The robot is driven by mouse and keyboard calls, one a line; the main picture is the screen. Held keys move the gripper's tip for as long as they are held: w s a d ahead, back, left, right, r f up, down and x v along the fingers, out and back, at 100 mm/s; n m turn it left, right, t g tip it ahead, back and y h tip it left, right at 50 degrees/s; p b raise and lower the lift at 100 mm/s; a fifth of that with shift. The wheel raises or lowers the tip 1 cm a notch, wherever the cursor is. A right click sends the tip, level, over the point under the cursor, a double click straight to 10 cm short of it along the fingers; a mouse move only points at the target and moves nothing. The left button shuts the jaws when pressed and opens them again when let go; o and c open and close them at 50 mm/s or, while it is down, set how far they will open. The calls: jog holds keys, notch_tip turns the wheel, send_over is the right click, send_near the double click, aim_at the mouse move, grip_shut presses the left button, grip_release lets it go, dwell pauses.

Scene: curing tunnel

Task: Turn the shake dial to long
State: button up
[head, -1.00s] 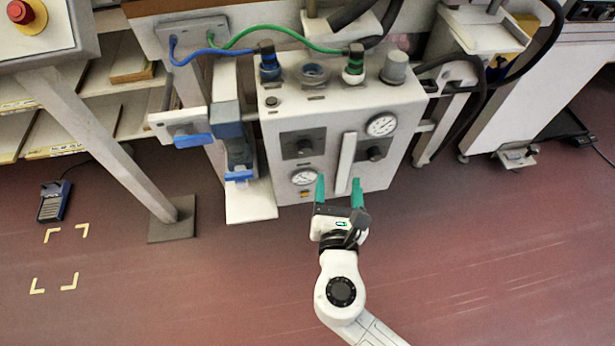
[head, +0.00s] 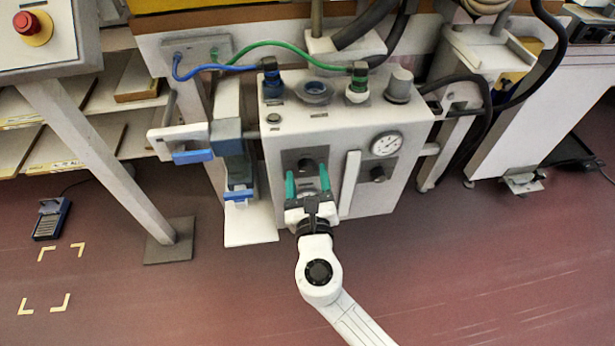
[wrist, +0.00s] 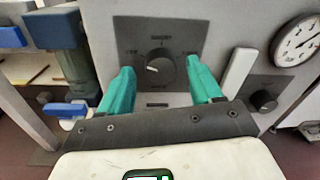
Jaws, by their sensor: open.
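A dark round dial (head: 306,165) sits on a grey plate at the left of the white machine box's front. A second dark dial (head: 377,174) is to the right, also in the wrist view (wrist: 264,100).
A white upright bar (head: 349,182) stands out between the dials, right of my gripper. A pressure gauge (head: 386,145) is at the upper right. A clamp with blue handles (head: 193,156) is at the left. Open floor (head: 450,270) lies in front.

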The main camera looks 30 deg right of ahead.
jog(key=shift+w+d, duration=0.15)
jog(key=shift+w, duration=0.1)
jog(key=shift+c, duration=0.4)
jog(key=c, duration=1)
jog(key=shift+o, duration=0.2)
